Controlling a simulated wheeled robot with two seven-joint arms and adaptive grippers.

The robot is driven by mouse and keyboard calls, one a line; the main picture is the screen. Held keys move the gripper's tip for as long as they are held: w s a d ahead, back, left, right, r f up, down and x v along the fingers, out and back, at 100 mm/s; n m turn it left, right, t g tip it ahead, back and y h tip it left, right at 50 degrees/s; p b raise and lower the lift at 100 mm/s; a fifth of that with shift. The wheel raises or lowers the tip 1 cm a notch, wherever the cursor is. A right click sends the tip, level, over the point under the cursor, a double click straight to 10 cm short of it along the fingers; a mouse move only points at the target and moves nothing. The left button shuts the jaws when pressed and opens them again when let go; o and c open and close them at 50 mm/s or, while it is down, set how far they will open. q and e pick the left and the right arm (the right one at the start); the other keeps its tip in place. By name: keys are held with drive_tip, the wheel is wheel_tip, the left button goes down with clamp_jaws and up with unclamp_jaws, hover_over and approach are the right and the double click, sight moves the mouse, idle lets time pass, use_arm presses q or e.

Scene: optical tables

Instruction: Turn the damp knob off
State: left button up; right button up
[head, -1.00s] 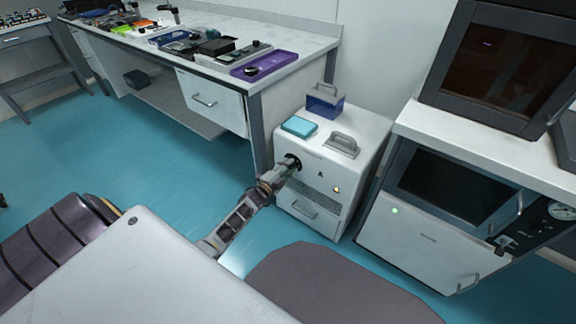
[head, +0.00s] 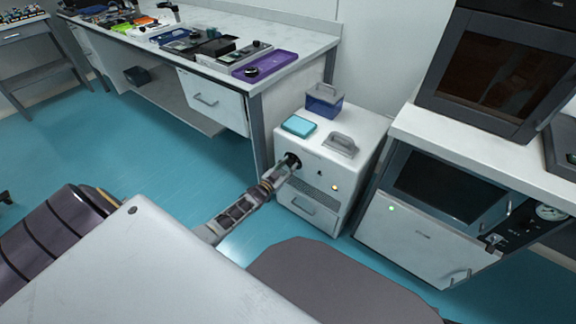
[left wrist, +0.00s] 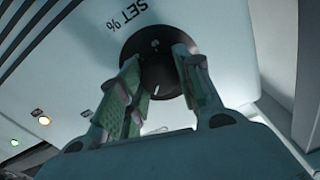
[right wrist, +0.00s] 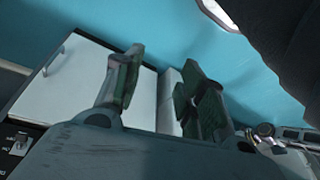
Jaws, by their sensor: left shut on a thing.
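The damp knob is a round black dial (left wrist: 150,40) on the front of a white cabinet, below the printed words "SET %" in the left wrist view. In the head view the knob (head: 293,160) is partly covered by my left gripper (head: 283,168). The two fingers of the left gripper (left wrist: 160,85) are shut on the knob's raised grip, one on each side. A white pointer mark shows between them. My right gripper (right wrist: 160,85) is open and empty, over the floor and a white cabinet front in the right wrist view.
The white cabinet (head: 330,165) carries a cyan pad (head: 298,126), a grey handle (head: 341,144) and a blue box (head: 325,102). An amber lamp (head: 334,187) glows on its front. A long bench (head: 290,40) stands left; an equipment unit (head: 415,235) stands right.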

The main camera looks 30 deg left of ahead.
use_arm(q)
drive_tip(key=n, duration=0.4)
drive_tip(key=shift+f+n, duration=0.1)
drive_tip(key=shift+n, duration=0.2)
drive_tip(key=n, duration=0.4)
drive_tip(key=shift+s+n, duration=0.1)
drive_tip(key=shift+n, duration=0.3)
drive_tip(key=o, duration=1)
drive_tip(key=shift+o, duration=0.2)
drive_tip(key=shift+s, duration=0.1)
drive_tip(key=s, duration=1.1)
drive_tip(key=shift+s+a, duration=0.35)
drive_tip(key=shift+a, duration=0.1)
idle(0.4)
